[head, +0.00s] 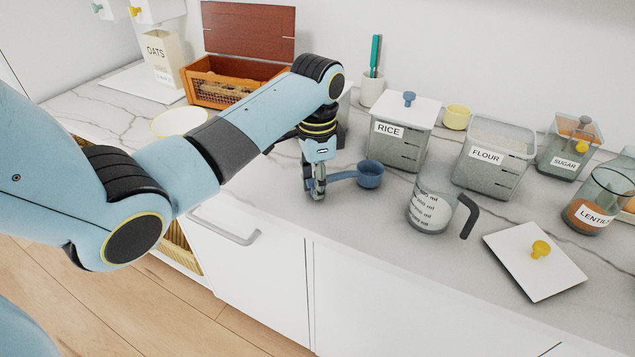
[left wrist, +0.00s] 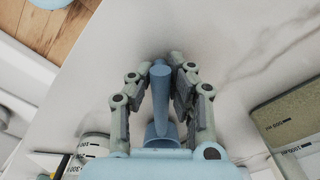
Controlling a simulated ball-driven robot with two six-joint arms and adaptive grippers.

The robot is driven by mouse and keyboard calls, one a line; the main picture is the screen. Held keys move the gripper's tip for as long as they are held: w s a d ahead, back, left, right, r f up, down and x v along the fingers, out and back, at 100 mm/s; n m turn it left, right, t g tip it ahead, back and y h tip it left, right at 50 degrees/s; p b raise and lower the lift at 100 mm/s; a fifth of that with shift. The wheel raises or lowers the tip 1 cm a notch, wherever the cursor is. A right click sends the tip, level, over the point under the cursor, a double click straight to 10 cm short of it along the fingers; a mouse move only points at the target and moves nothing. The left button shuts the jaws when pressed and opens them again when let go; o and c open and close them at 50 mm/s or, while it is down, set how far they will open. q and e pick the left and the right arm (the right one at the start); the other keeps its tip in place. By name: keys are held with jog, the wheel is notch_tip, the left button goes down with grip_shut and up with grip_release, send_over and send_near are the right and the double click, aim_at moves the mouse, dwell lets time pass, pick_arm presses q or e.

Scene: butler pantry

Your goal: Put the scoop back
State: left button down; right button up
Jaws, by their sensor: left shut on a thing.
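My left gripper (head: 318,192) is shut on the handle of a blue scoop (head: 370,174), low over the counter in front of the rice container. The scoop's round cup points right in the head view, toward the measuring jug. In the left wrist view, my two fingers (left wrist: 166,60) close around the scoop's handle (left wrist: 160,88), and part of the cup shows below. I cannot tell whether the scoop touches the counter. The rice container (head: 400,140) has a white lid with a blue knob on it. The flour container (head: 492,158) stands to its right. My right gripper is not in view.
A measuring jug (head: 432,205) stands right of the scoop. A white lid with a yellow knob (head: 535,262) lies near the front edge. The sugar container (head: 570,148), lentils jar (head: 597,200), yellow cup (head: 456,117) and wooden bread box (head: 235,80) stand farther back or aside.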

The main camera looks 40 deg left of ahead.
pick_arm(q)
jog(key=shift+f, duration=0.2)
jog(key=c, duration=1.3)
grip_release()
jog(key=shift+f, duration=0.1)
jog(key=shift+o, duration=0.2)
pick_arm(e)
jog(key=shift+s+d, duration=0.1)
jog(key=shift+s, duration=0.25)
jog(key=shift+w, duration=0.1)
pick_arm(q)
jog(key=shift+r, duration=0.25)
notch_tip(320, 180, up, 12)
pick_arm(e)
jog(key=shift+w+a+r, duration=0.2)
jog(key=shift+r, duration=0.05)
pick_arm(q)
jog(key=shift+f, duration=0.1)
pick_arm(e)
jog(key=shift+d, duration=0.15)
